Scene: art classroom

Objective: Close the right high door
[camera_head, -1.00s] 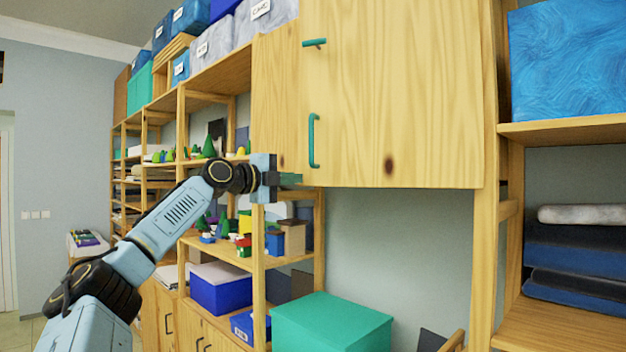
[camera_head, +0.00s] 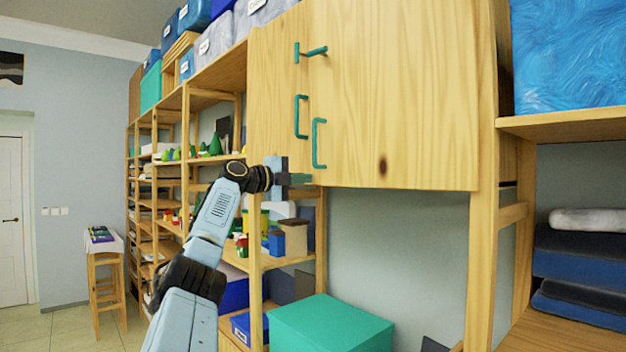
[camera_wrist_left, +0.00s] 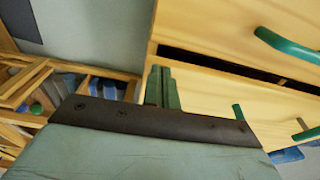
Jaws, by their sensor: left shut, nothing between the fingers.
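The right high door (camera_head: 400,100) is light wood, hinged at its right, with a teal handle (camera_head: 318,145) by its left edge. It overlaps the left high door (camera_head: 275,90), whose own teal handle (camera_head: 301,117) shows beside it. In the left wrist view, a narrow dark gap lies between the right door (camera_wrist_left: 215,25) and the left door (camera_wrist_left: 210,92), so the right door seems slightly ajar. My left gripper (camera_head: 302,179) is shut and empty, at the doors' bottom edge near their meeting line. Its fingers (camera_wrist_left: 163,88) show in the wrist view; I cannot tell whether they touch.
A teal latch-like bar (camera_head: 312,51) is high on the doors. Below are open shelves with small models and a green box (camera_head: 330,325). A wooden post (camera_head: 483,200) and shelf of rolled materials (camera_head: 580,250) stand right. A stool (camera_head: 103,260) is far left.

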